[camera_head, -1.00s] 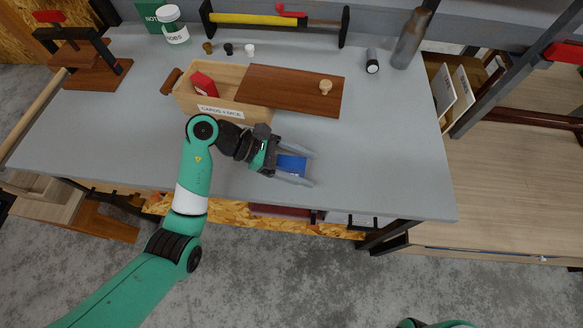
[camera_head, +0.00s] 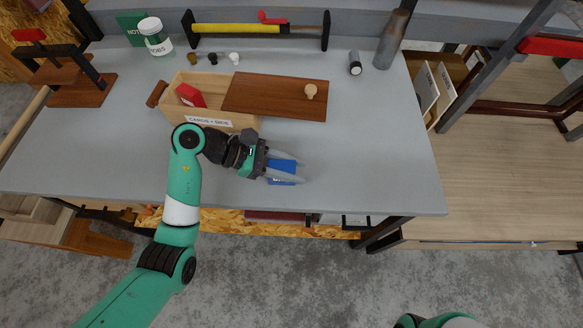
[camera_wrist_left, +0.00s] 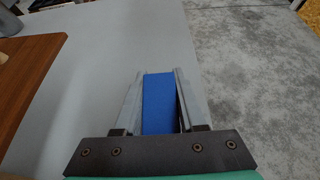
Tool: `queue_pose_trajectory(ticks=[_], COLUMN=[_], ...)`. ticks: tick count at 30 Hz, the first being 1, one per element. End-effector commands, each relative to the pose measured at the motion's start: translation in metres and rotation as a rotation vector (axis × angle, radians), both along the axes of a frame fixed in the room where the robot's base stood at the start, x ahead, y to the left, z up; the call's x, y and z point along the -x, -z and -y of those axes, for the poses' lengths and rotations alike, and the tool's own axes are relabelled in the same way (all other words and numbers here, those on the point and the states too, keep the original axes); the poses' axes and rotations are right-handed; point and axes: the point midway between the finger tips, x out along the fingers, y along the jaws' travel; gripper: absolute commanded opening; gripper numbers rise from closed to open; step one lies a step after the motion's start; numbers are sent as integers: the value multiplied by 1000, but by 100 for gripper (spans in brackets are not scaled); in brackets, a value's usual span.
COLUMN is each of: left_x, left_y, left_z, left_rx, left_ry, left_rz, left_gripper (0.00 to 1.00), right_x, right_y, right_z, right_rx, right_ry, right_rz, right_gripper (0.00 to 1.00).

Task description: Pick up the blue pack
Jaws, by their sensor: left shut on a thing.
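The blue pack (camera_head: 283,166) is near the front edge of the grey bench, right of the wooden box. My left gripper (camera_head: 284,172) is shut on it, with one finger along each side. In the left wrist view the blue pack (camera_wrist_left: 158,102) stands between the two fingers of the left gripper (camera_wrist_left: 160,98). I cannot tell whether the pack still touches the bench. My right gripper is not in view; only a bit of green arm shows at the bottom edge.
The wooden box (camera_head: 225,87) labelled "CARDS + DICE" holds a red pack (camera_head: 190,95). A brown lid (camera_head: 275,96) with a knob lies beside it, partly over the box. The right bench front is clear.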

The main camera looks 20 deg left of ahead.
Motion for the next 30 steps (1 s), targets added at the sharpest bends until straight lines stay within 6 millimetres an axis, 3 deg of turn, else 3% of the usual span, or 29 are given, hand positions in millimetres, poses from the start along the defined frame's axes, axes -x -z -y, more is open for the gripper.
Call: queue_pose_trajectory(ticks=[4,11,15,21,30], left_x=[0,50,89,124,134], left_y=[-32,-94,-106,-119,-121], left_z=[0,16,29,40,43], left_rx=[0,0,0,1,0], left_ry=[1,1,1,1,0], left_rz=[4,7,0,0,-1], left_gripper=[0,0,0,0,0], right_x=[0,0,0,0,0], right_y=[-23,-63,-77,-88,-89], right_z=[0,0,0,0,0], right_rx=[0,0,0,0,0], right_ry=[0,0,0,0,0], right_rz=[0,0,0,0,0], right_gripper=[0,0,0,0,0])
